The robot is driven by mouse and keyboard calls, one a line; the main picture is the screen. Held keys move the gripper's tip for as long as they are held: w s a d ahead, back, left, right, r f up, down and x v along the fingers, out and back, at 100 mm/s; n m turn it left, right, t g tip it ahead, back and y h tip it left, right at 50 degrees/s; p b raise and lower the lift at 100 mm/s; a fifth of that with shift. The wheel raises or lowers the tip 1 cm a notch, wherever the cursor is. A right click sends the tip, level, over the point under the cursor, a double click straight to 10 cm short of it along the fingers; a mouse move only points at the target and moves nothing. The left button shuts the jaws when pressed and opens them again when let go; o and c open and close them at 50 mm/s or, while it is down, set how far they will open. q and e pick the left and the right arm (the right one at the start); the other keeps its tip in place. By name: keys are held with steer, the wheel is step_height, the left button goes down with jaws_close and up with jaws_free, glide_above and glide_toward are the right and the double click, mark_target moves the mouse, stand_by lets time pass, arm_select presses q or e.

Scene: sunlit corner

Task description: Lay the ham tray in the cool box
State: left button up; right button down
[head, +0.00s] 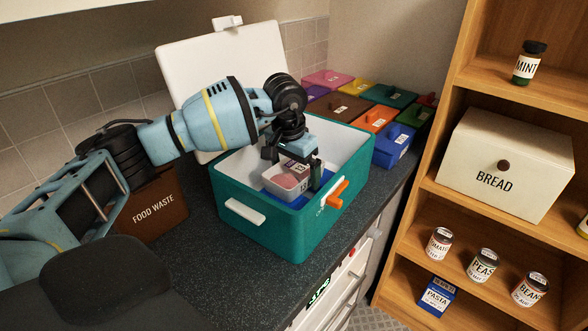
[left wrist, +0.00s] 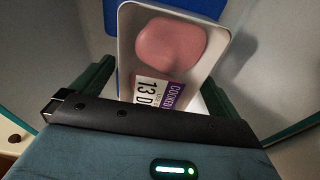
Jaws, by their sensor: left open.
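The ham tray (head: 271,187) is a small white tray with pink ham in it, inside the teal cool box (head: 270,232). It seems to rest on a blue slab (head: 289,202) on the box floor; its underside is hidden. The ham tray (left wrist: 197,79) also shows in the left wrist view, with a purple and white label reading "COOKED" and "13". My left gripper (head: 293,165) reaches down into the box over the tray. Its green fingers are open, one on either side of the tray's labelled end. I cannot tell whether they touch it. My right gripper is out of view.
The cool box's white lid (head: 200,55) stands open behind it. An orange latch (head: 334,194) is on its front. A brown food waste bin (head: 155,208) stands left on the dark counter. Coloured boxes (head: 376,118) line the back right. A wooden shelf (head: 450,130) stands right.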

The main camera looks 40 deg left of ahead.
mark_target(289, 172)
arm_select(q)
step_height(289, 172, up, 12)
steer(key=s, duration=0.1)
steer(key=shift+s+r, duration=0.15)
steer(key=shift+s, duration=0.25)
stand_by(0.5)
